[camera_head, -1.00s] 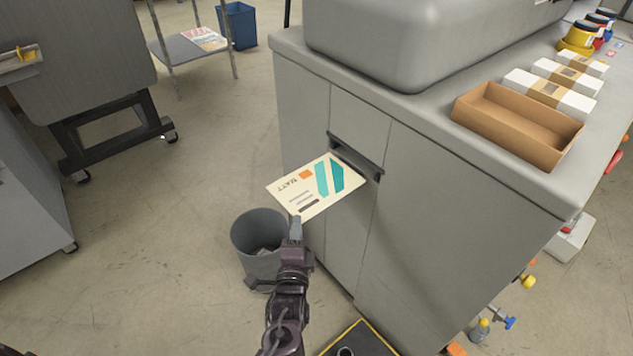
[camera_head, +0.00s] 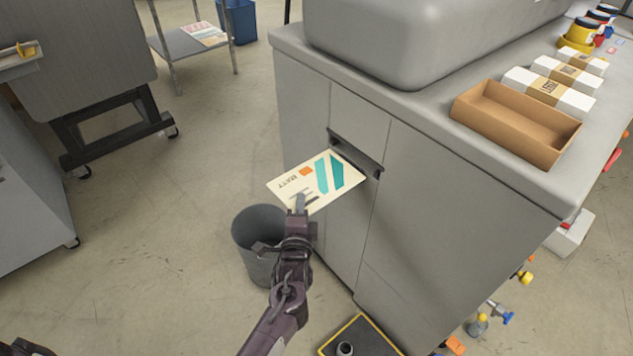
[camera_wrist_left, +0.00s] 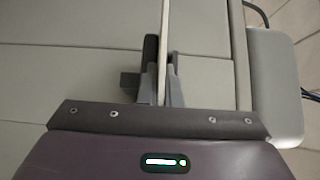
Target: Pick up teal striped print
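The teal striped print (camera_head: 330,178) is a cream sheet with teal stripes, an orange square and the word MATT. It sticks out of a dark slot (camera_head: 357,155) in the front of the grey machine cabinet. My left gripper (camera_head: 300,203) is at the print's near edge, with a finger over its lower corner. In the left wrist view the print (camera_wrist_left: 163,40) shows edge-on as a thin pale strip. The grey fingers (camera_wrist_left: 163,85) lie close on both sides of it and look shut on it.
A grey waste bin (camera_head: 258,225) stands on the floor below the print. A cardboard tray (camera_head: 515,125) and white boxes (camera_head: 548,92) lie on the cabinet top. A black mat with a yellow edge (camera_head: 360,338) lies in front.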

